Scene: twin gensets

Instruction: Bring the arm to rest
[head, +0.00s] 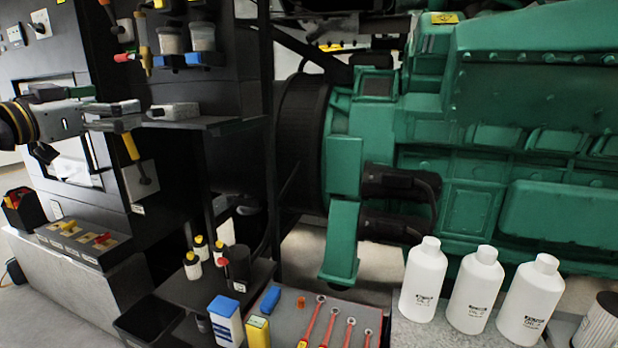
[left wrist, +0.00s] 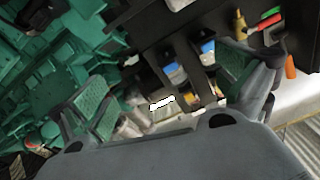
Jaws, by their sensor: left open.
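My left arm comes in from the left in the head view, with its gripper (head: 112,112) held out in front of the black cabinet, beside a small shelf. In the left wrist view the two green-padded fingers of the left gripper (left wrist: 168,85) stand wide apart. Nothing shows held between them. Beyond them, in that view, are the dark rack and blue-topped containers (left wrist: 174,74). I do not see my right gripper in either view.
Clear jars (head: 171,40) stand above. A yellow-handled lever (head: 131,147) juts out below.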

